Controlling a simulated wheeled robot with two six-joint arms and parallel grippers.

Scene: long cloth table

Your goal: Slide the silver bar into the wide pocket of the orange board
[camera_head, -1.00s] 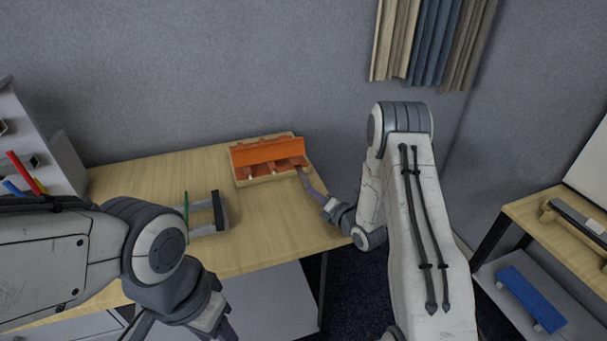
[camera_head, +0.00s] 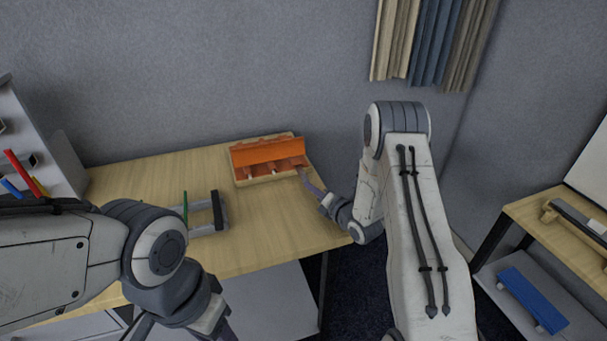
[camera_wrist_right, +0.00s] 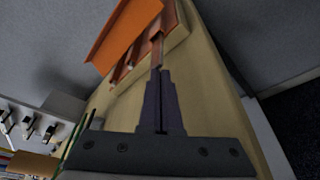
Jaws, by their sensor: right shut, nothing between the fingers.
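The orange board (camera_head: 268,152) stands at the back of the table in a pale wooden frame, with several open pockets along its front. It also shows at the top of the right wrist view (camera_wrist_right: 125,32). My right gripper (camera_head: 301,172) is at the board's right end. In the right wrist view its fingers (camera_wrist_right: 160,74) are together and empty, pointing at the end pocket. I cannot pick out the silver bar for certain; small pale ends show in the pockets. My left gripper (camera_head: 218,328) is low at the bottom edge, partly cut off, and its jaws are unclear.
A grey frame (camera_head: 222,212) with a green rod (camera_head: 186,207) lies on the wooden table (camera_head: 265,232), left of the board. A grey rack (camera_head: 50,150) with coloured sticks stands far left. A side table (camera_head: 540,215) with a blue block (camera_head: 533,297) below stands right.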

